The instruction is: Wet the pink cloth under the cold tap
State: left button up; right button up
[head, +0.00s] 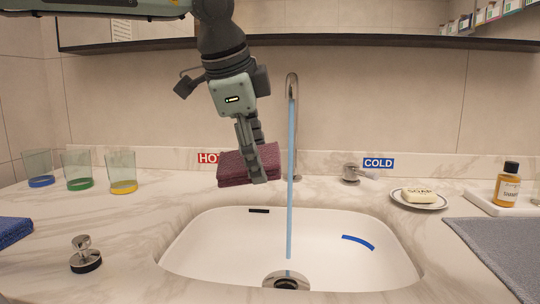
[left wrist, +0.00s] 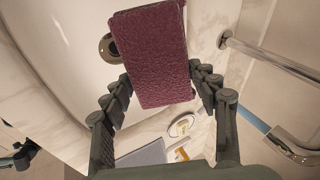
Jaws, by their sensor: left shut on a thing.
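My left gripper (head: 257,160) is shut on the folded pink cloth (head: 237,168), which looks dark pink. It holds the cloth above the back edge of the sink, just left of the water stream (head: 290,180). In the left wrist view the cloth (left wrist: 152,55) sits between both fingers of the gripper (left wrist: 160,92). The tap spout (head: 292,85) pours water down to the drain (head: 285,281). The cold tap handle (head: 352,173) is beside the blue COLD label (head: 378,162). The red HOT label (head: 208,158) is partly hidden by the cloth.
Glasses (head: 122,172) stand at the left. A black plug (head: 86,256) sits on the left counter. A soap dish (head: 419,204), a bottle (head: 507,185) and a grey mat (head: 500,250) are on the right. The white basin (head: 230,250) holds a blue strip (head: 358,242).

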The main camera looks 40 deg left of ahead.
pick_arm(q)
jog(key=s+d+r, duration=0.1)
jog(key=s+r, duration=0.3)
jog(key=s, duration=0.1)
dwell(0.7)
